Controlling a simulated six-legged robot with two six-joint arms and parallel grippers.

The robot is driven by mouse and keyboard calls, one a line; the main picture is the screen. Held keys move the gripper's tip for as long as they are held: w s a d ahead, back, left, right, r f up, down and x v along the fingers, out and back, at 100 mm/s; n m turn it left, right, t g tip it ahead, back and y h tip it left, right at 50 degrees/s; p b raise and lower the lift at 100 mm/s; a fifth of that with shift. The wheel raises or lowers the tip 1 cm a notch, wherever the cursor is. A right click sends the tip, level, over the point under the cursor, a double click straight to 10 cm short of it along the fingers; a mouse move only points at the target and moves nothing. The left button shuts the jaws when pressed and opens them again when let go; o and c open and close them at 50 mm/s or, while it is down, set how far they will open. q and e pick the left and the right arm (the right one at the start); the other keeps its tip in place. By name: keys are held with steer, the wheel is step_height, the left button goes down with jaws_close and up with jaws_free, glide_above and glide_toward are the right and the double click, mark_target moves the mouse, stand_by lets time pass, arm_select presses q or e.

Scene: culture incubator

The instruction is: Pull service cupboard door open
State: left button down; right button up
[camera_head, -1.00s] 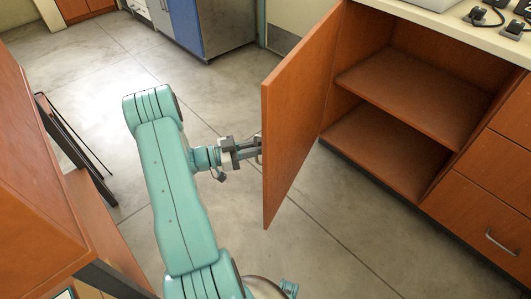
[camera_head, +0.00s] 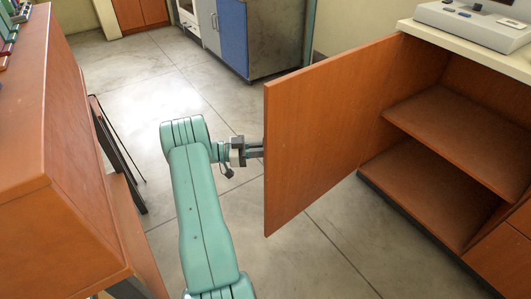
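The service cupboard door (camera_head: 320,140) is a brown wooden panel. It stands swung out from the cupboard (camera_head: 440,165), whose inside with its shelf (camera_head: 462,135) is plainly visible. My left gripper (camera_head: 256,148), on the teal arm, is at the free vertical edge of the door, on its outer side. Its fingertips go out of sight behind the door edge. The door's outer face and any handle on it are hidden, so I cannot tell whether the fingers are closed on something. My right gripper is not in view.
A wooden cabinet (camera_head: 60,160) stands close at the left. A white device (camera_head: 475,25) sits on the counter above the cupboard. Blue and grey units (camera_head: 235,40) stand at the back. Grey floor (camera_head: 130,75) is clear between them.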

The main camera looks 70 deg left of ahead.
arm_select(q)
steer(key=shift+w+a+r, duration=0.1)
steer(key=shift+w+r, duration=0.1)
steer(key=shift+w, duration=0.1)
steer(key=c, duration=1.3)
jaws_free()
steer(key=shift+w+f, duration=0.15)
steer(key=shift+s, duration=0.25)
steer(key=p+v, duration=0.2)
steer(key=v, duration=1.4)
steer(key=shift+s, duration=0.1)
steer(key=shift+d, duration=0.2)
